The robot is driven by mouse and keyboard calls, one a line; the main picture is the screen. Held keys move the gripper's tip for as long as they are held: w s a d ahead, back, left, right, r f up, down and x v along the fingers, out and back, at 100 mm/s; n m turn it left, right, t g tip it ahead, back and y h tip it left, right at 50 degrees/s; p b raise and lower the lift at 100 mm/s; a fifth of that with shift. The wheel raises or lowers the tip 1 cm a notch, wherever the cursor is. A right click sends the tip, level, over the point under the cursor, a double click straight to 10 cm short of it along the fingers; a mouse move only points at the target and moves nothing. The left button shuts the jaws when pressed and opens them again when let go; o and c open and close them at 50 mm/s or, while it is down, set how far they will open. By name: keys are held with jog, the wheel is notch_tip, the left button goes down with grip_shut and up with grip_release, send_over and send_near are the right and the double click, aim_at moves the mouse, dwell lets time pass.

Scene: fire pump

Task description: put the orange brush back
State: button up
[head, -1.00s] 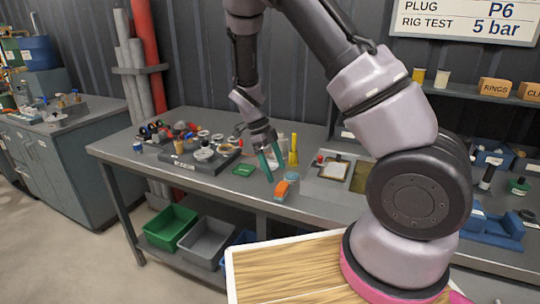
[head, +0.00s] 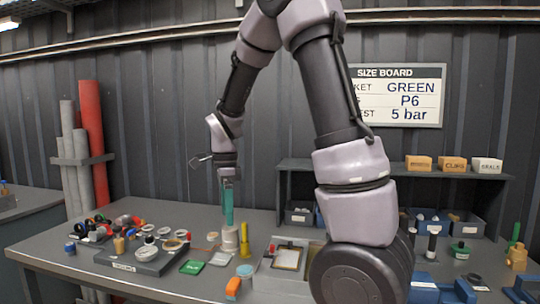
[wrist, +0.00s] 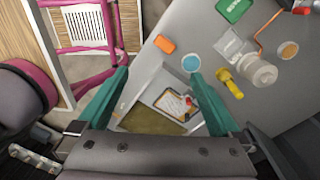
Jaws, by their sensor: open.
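The orange brush (head: 233,288) appears as a small orange block lying near the front edge of the bench (head: 45,250); its bristles are hard to make out. In the wrist view the orange brush (wrist: 165,44) lies beyond the fingertips, apart from them, beside a round blue lid (wrist: 190,62). My gripper (head: 227,222) points down above the bench, behind the brush in the head view. In the wrist view my gripper (wrist: 159,72) has its two teal fingers wide apart with nothing between them.
A grey tray with a clipboard (head: 287,259) stands right of the brush. A pale jar (head: 230,240), a yellow tool (head: 272,249) and a green card (head: 192,267) are close by. A parts board (head: 140,262) is at left; a shelf (head: 390,172) with bins stands behind.

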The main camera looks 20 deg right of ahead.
jog(key=s+d+r+n+t+y, duration=0.1)
jog(key=s+d+r+n+t, duration=0.2)
jog(key=s+r+n, duration=0.4)
jog(key=s+d+r+n+t, duration=0.3)
jog(key=s+r+n+t, duration=0.2)
jog(key=s+r+n, duration=0.3)
jog(key=shift+d+r+y, duration=0.35)
jog(key=shift+r+y, duration=0.05)
jog(key=shift+r, duration=0.9)
